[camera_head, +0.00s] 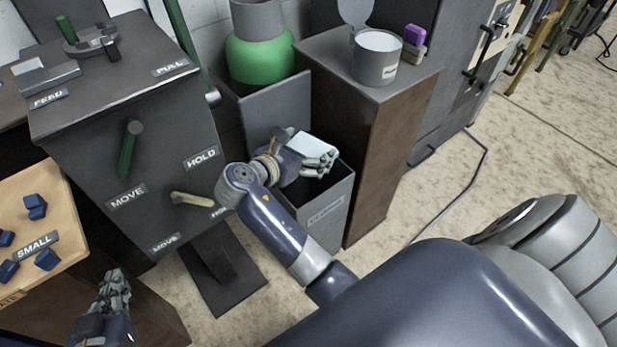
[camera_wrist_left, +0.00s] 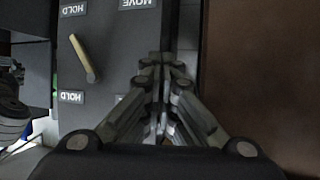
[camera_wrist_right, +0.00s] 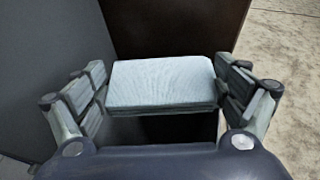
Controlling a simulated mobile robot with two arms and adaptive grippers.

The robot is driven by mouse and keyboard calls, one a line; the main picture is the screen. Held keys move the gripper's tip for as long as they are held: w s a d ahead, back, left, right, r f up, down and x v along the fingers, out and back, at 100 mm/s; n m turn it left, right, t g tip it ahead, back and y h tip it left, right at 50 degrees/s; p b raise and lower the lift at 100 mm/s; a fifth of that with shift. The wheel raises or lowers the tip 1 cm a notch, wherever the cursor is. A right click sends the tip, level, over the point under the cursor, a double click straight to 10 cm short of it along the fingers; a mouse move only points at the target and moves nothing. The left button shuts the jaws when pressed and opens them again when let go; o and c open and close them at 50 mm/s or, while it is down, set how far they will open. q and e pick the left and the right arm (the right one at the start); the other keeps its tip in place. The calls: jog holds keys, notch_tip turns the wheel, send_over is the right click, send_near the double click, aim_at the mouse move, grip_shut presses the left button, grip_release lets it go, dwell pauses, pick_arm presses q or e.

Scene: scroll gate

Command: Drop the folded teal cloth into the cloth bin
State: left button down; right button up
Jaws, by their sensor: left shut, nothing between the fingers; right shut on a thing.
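The folded cloth (camera_head: 312,144) is pale bluish-white here and shows as a flat, layered pad in the right wrist view (camera_wrist_right: 162,80). My right gripper (camera_head: 318,162) is shut on it, with one finger at each end of the pad. The cloth is held level over the opening of a grey open-topped bin (camera_head: 328,212) with a label on its front that is hard to read. The bin's dark inside shows below the cloth; its floor is hidden. My left gripper (camera_head: 116,282) is shut and empty at the lower left, and its closed fingers show in the left wrist view (camera_wrist_left: 162,75).
A brown-sided pedestal (camera_head: 375,150) right of the bin carries a lidded grey canister (camera_head: 376,62) and a purple-topped item (camera_head: 414,36). A green vessel (camera_head: 258,60) stands behind. A dark lever cabinet (camera_head: 100,130) and wooden tray (camera_head: 60,262) with blue pieces are at left.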

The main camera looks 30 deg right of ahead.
jog(key=shift+f+b, duration=0.4)
jog(key=shift+b, duration=0.15)
pick_arm(q)
notch_tip(320, 180, up, 6)
jog(key=w+d+t+h, duration=0.1)
jog(key=w+t, duration=0.1)
jog(key=t, duration=0.1)
jog(key=shift+w+d+r+t, duration=0.2)
jog(key=shift+w+d+t, duration=0.1)
jog(key=shift+w+t, duration=0.1)
pick_arm(e)
jog(key=o, duration=0.7)
jog(key=shift+o, duration=0.2)
notch_tip(320, 180, up, 10)
